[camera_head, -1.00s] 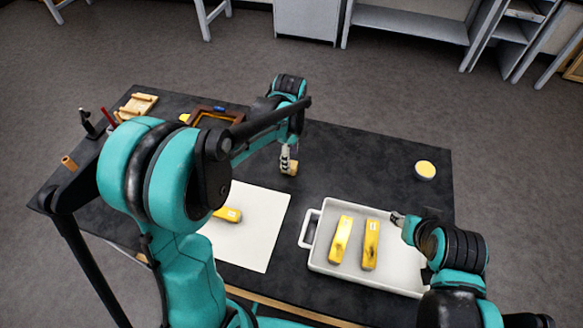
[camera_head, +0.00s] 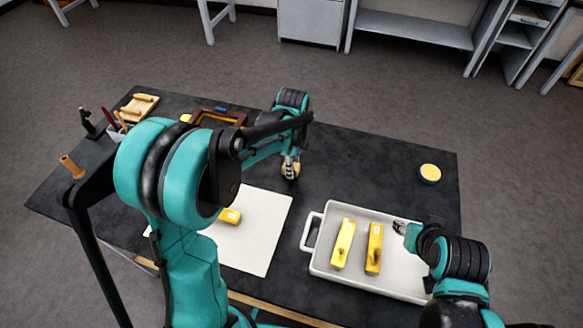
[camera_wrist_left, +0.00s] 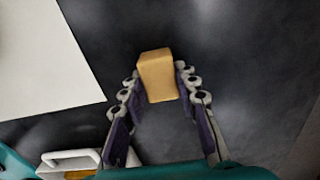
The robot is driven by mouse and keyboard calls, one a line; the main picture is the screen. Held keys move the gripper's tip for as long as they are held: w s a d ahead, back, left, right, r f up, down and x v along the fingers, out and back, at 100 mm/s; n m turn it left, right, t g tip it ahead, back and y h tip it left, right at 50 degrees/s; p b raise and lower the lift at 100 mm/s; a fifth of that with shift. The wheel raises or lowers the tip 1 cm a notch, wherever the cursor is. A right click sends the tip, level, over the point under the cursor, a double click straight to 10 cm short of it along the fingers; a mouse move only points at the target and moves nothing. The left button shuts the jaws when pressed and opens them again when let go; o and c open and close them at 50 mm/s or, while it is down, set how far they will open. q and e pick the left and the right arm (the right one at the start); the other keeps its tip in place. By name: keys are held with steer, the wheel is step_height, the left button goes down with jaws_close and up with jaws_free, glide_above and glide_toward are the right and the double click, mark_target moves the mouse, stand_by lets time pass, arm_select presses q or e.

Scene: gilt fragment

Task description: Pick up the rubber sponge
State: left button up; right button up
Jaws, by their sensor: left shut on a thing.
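The rubber sponge (camera_wrist_left: 158,76) is a small tan-orange block. In the left wrist view it sits between the fingertips of my left gripper (camera_wrist_left: 159,82), which is shut on it. In the head view the left gripper (camera_head: 290,168) is over the dark table behind the white tray, and its fingers cover most of the sponge. I cannot tell whether the sponge touches the table. My right gripper (camera_head: 399,228) is by the tray's right side; its fingers are too small to read.
A white tray (camera_head: 312,234) holds two yellow tools (camera_head: 374,249). A white sheet (camera_head: 262,225) carries another yellow tool (camera_head: 229,216). A round yellow-topped tin (camera_head: 430,173) stands at the right. A dark frame (camera_head: 222,112) lies at the back. The table between sponge and tin is clear.

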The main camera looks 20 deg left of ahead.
arm_select(q)
steer(key=shift+r+p, duration=0.35)
steer(key=shift+r, duration=0.25)
steer(key=r, duration=0.1)
steer(key=r+p, duration=0.2)
steer(key=shift+s+d+r, duration=0.25)
steer(key=shift+d+r, duration=0.05)
steer(key=shift+r, duration=0.05)
steer(key=s+d+r+p, duration=0.3)
steer(key=s+d+r, duration=0.3)
steer(key=s+d, duration=0.1)
steer(key=shift+s+d, duration=0.3)
steer(key=shift+s, duration=0.1)
steer(key=shift+o, duration=0.8)
steer(key=shift+c, duration=1.2)
